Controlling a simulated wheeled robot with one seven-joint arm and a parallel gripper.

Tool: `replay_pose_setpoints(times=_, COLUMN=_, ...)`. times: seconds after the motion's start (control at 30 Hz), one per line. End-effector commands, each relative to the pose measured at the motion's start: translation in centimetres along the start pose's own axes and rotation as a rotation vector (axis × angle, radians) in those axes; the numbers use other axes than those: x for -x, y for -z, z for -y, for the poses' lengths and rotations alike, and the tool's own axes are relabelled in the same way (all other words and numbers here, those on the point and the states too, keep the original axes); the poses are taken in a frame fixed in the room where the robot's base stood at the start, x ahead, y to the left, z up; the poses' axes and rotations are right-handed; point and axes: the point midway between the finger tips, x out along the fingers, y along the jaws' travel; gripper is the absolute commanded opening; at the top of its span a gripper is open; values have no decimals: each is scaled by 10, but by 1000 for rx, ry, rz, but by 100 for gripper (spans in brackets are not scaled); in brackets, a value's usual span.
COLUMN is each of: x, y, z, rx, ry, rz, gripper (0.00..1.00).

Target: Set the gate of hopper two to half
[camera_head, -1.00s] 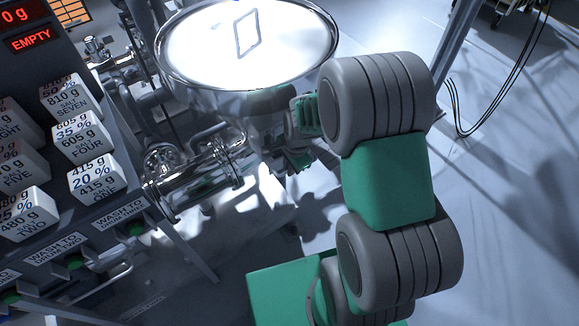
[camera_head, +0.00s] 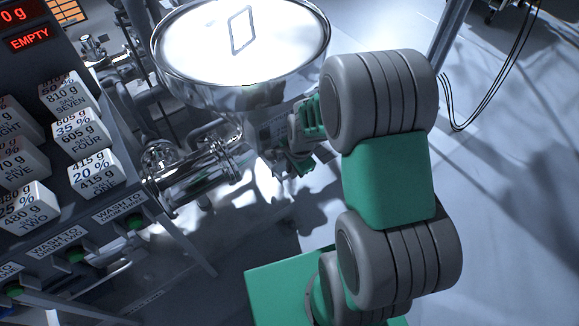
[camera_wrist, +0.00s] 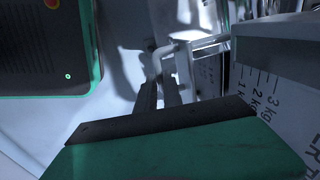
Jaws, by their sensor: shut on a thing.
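A shiny metal hopper (camera_head: 225,98) with a bright round top stands at the upper middle of the head view. No number shows on it. My gripper (camera_head: 300,166) is below its right side, partly hidden by my own wrist. In the wrist view, the two dark fingers of my gripper (camera_wrist: 160,95) are close together around the end of a pale bent bar (camera_wrist: 158,62). The bar bends right toward a light metal frame with small lettering. I cannot read the gate's position or the hopper's number.
A container wall marked in kg (camera_wrist: 268,98) stands close on the right in the wrist view. Metal pipework (camera_head: 195,175) lies left of my gripper. A panel with white labelled blocks (camera_head: 95,172) and a red EMPTY display (camera_head: 30,39) is at far left. Open floor lies right.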

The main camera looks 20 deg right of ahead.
Motion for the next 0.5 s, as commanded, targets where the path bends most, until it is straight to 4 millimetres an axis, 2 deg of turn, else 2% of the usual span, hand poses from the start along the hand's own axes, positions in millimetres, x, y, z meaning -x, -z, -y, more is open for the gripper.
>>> replay_pose_setpoints(times=0.1, x=0, y=0, z=1, rx=1, ry=3, rz=3, gripper=0)
replay_pose_setpoints(times=0.13, x=0, y=0, z=1, rx=1, ry=4, rz=4, gripper=12)
replay_pose_setpoints(times=0.37, x=0, y=0, z=1, rx=-1, ry=3, rz=3, gripper=31)
replay_pose_setpoints(times=0.5, x=0, y=0, z=1, rx=-1, ry=3, rz=3, gripper=32)
